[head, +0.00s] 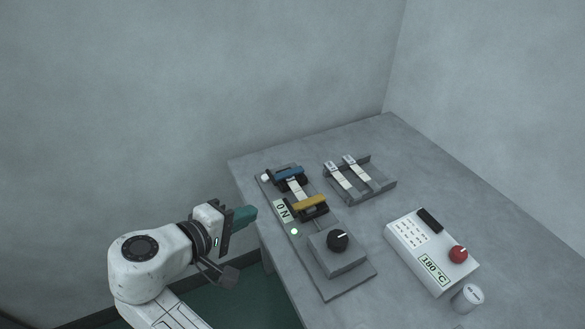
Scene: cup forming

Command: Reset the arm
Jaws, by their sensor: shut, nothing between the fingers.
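My white arm reaches in from the lower left. My gripper (246,215), with a dark body and teal fingers, is off the left edge of the table (375,285). Its fingers point right, toward the base plate of a device on the table. They look shut, and nothing shows between them. The gripper looks apart from the device, though the exact gap is hard to judge.
The device has a blue bar (289,173), a yellow bar (310,205), an "ON" label (284,211) and a black knob (338,240). A rack (374,186) holds pale strips. A "180 °C" control box (428,250) and white cylinder (467,298) stand right. Walls rise behind.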

